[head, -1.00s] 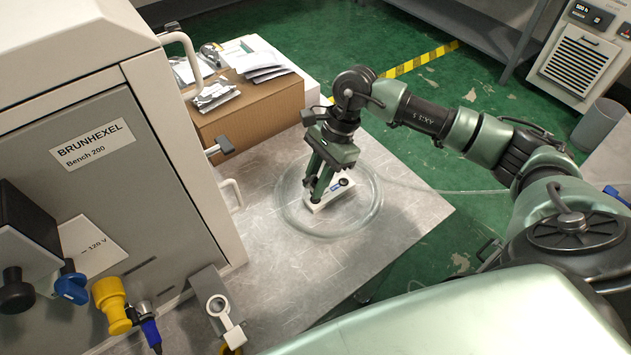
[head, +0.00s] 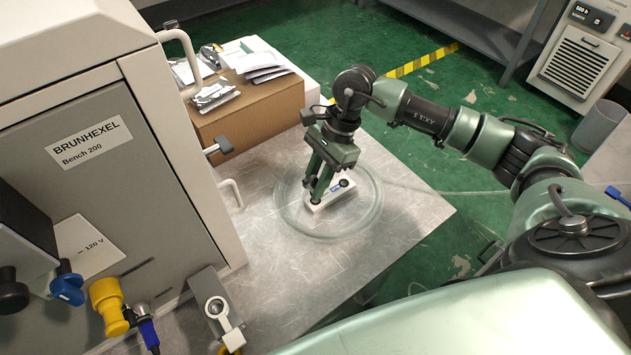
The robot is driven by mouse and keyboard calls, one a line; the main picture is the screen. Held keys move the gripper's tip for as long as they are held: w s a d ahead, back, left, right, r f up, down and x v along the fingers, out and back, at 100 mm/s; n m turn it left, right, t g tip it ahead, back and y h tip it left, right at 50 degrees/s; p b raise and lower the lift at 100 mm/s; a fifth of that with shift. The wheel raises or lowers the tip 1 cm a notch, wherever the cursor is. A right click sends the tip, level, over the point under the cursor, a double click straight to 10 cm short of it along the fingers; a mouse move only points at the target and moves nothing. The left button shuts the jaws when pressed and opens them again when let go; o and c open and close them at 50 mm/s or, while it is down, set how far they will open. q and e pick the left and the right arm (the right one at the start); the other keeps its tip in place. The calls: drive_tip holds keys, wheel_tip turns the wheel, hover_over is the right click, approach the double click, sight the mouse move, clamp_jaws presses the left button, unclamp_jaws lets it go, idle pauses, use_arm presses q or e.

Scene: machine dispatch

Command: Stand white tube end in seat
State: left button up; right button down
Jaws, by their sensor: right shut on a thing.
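A coil of clear tube (head: 375,216) lies on the metal bench top. My right gripper (head: 316,198) points down inside the coil, its fingers shut on what appears to be the white tube end, which the fingers largely hide. Right at the fingers is a small white block (head: 342,195) with a blue label and a dark round opening, possibly the seat. I cannot tell whether the held end touches or sits in it. My left gripper is out of view.
A grey machine (head: 95,150) with handles and plugs fills the left. A cardboard box (head: 255,107) with packets on it stands behind the coil. A bracket with a white ring clamp (head: 217,308) is at the front. The bench top (head: 412,213) right of the coil is clear.

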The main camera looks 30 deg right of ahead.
drive_tip(key=shift+f+b, duration=1.15)
drive_tip(key=shift+f, duration=0.05)
drive_tip(key=c, duration=0.8)
unclamp_jaws()
drive_tip(key=shift+o, duration=0.2)
drive_tip(key=shift+r, duration=0.1)
drive_tip(key=shift+r+p, duration=1.25)
drive_tip(key=shift+r, duration=1.7)
drive_tip(key=shift+s+f, duration=0.1)
